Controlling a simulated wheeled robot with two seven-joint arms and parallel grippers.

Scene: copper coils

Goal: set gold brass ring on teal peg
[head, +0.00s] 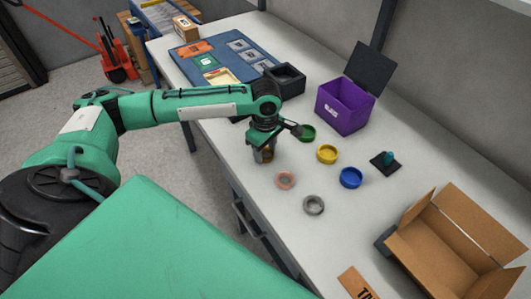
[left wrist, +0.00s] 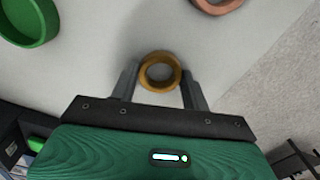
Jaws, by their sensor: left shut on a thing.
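My left gripper (head: 263,154) points down at the table near its front edge. It is shut on the gold brass ring (left wrist: 160,71), which sits between the two fingers in the left wrist view. In the head view the ring (head: 267,155) is mostly hidden by the fingers. Whether the ring touches the table is hard to tell. The teal peg (head: 389,157) stands upright on a dark square base (head: 378,164) to the right, with no ring on it. My right gripper is not in view.
A purple box (head: 342,106) stands behind. An open cardboard box (head: 450,250) is at the right front.

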